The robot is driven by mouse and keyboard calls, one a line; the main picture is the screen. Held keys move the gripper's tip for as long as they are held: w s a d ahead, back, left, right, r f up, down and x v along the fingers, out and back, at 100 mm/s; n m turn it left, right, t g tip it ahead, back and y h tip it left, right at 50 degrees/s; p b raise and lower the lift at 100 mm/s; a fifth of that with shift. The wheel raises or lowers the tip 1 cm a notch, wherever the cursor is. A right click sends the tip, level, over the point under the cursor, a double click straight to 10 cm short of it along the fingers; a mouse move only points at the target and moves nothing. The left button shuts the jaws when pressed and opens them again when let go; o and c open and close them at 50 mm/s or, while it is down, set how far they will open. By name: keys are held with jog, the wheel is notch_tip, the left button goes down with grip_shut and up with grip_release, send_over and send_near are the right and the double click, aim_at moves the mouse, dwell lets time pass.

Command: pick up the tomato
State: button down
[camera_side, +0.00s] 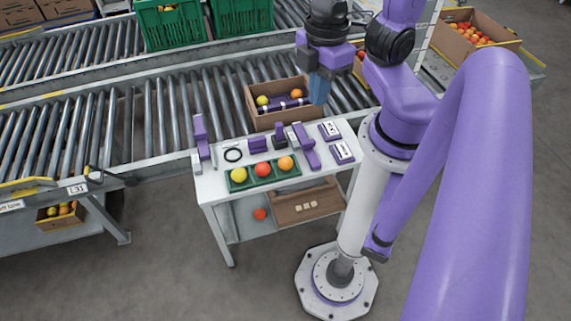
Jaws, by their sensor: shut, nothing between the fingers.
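A green tray (250,182) on the white table holds a yellow tomato (238,174), a red tomato (262,169) and an orange tomato (285,163), side by side. A cardboard box (268,122) behind the table holds a yellow tomato (262,101), an orange tomato (296,94) and dark purple items. Another red tomato (260,214) lies on the lower shelf. My gripper (319,98) points down at the right end of the cardboard box, apart from the tray's tomatoes. It is shut and holds nothing; its fingertips are small and hard to make out.
Green crates (172,27) stand at the back.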

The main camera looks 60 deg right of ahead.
jog(key=shift+c, duration=1.4)
grip_release()
jog(key=w+f+n, duration=0.1)
jog(key=w+f, duration=0.4)
jog(key=w, duration=0.1)
jog(key=n, duration=0.7)
send_over(285, 159)
notch_tip(285, 159, down, 21)
jog(key=shift+f, duration=8.2)
